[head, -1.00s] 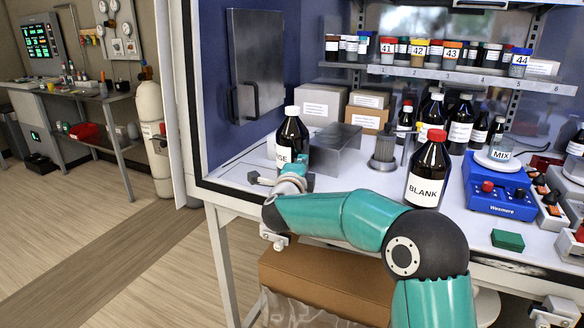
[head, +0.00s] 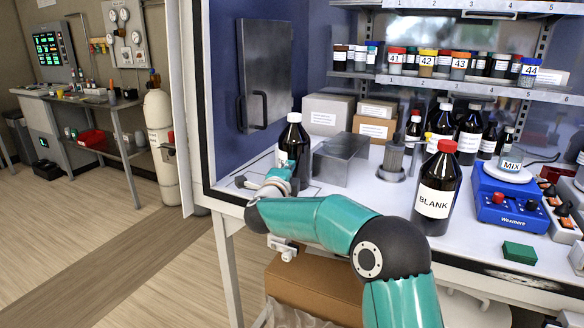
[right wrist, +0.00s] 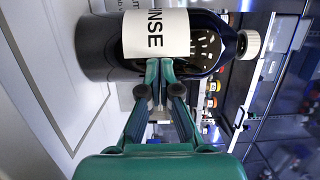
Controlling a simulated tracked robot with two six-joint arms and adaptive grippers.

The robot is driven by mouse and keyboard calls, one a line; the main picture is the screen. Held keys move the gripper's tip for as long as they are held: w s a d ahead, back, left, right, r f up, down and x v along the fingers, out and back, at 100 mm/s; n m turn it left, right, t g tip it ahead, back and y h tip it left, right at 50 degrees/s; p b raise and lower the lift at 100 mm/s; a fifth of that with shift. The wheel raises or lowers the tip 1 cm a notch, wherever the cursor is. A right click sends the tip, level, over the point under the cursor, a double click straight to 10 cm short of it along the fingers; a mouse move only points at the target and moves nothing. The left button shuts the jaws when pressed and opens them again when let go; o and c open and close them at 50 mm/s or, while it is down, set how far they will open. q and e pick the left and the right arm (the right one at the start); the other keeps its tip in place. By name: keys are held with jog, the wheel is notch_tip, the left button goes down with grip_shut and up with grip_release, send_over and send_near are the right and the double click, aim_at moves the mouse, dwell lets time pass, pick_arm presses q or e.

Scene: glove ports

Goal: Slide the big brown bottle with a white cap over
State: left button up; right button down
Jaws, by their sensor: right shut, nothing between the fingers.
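The big brown bottle with a white cap (head: 294,145) stands upright at the left of the white worktop, inside the blue-walled enclosure. In the right wrist view the same bottle (right wrist: 105,45) looks turned on its side, its white label reading "INSE". My right gripper (head: 288,178) is at the near side of the bottle, low on its body. Its closed fingertips (right wrist: 160,68) lie over the bottle's side by the label and look to be against it; exact contact is hard to tell. Nothing is between the fingers. My left gripper is out of view.
A metal cover (head: 341,158) stands close right of the bottle, with cardboard boxes (head: 330,115) behind. The red-capped "BLANK" bottle (head: 437,190) and a blue mixer (head: 508,205) stand farther right. The worktop's front edge and left frame are near.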

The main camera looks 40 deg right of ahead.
dwell(0.7)
jog(key=shift+a, duration=0.15)
jog(key=shift+s+a, duration=0.15)
jog(key=shift+a, duration=0.05)
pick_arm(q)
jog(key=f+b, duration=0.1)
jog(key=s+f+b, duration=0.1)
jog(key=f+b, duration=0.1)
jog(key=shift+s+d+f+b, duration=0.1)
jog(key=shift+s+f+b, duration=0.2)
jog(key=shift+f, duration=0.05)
pick_arm(e)
jog(key=v, duration=0.8)
jog(key=shift+f, duration=0.1)
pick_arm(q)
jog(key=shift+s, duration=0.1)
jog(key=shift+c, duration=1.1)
pick_arm(e)
jog(key=shift+s+a, duration=0.2)
jog(key=shift+a, duration=0.15)
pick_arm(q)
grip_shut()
pick_arm(e)
jog(key=shift+s+a, duration=0.15)
jog(key=shift+a, duration=0.05)
